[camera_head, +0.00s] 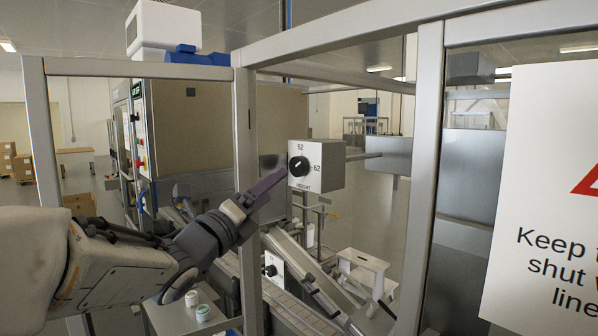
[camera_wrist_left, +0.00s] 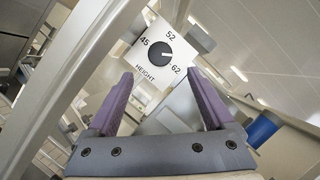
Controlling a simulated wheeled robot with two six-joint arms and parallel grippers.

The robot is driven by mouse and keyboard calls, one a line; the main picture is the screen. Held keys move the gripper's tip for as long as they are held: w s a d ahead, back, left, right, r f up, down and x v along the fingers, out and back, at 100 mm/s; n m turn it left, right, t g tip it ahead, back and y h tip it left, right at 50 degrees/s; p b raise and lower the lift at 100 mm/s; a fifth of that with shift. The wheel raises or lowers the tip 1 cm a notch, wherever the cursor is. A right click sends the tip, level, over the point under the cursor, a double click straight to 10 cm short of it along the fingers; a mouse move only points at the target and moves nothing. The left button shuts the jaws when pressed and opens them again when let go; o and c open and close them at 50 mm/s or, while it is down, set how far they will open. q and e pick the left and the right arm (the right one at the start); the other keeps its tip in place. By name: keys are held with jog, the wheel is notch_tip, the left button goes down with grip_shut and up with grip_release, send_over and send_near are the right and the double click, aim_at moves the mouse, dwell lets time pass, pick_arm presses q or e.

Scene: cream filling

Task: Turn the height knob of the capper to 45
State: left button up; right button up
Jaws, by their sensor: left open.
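The capper's height knob (camera_head: 299,166) is a round black dial on the front of a white box (camera_head: 327,166). My left gripper (camera_head: 268,187) has purple fingers and points at the dial from the lower left. In the left wrist view it is open and empty, with the knob ahead, beyond its fingertips.
A metal frame post (camera_head: 246,180) stands close beside my left gripper. Another post (camera_head: 428,170) and a white warning sign (camera_head: 545,200) are to the right. A second black knob (camera_head: 271,270) sits lower down, near the conveyor (camera_head: 290,308).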

aim_at(296, 169)
pick_arm(q)
jog(key=p+x, duration=0.4)
jog(key=x, duration=0.4)
jog(key=shift+w+d+r, duration=0.15)
jog(key=shift+w+d, duration=0.15)
jog(key=shift+w, duration=0.1)
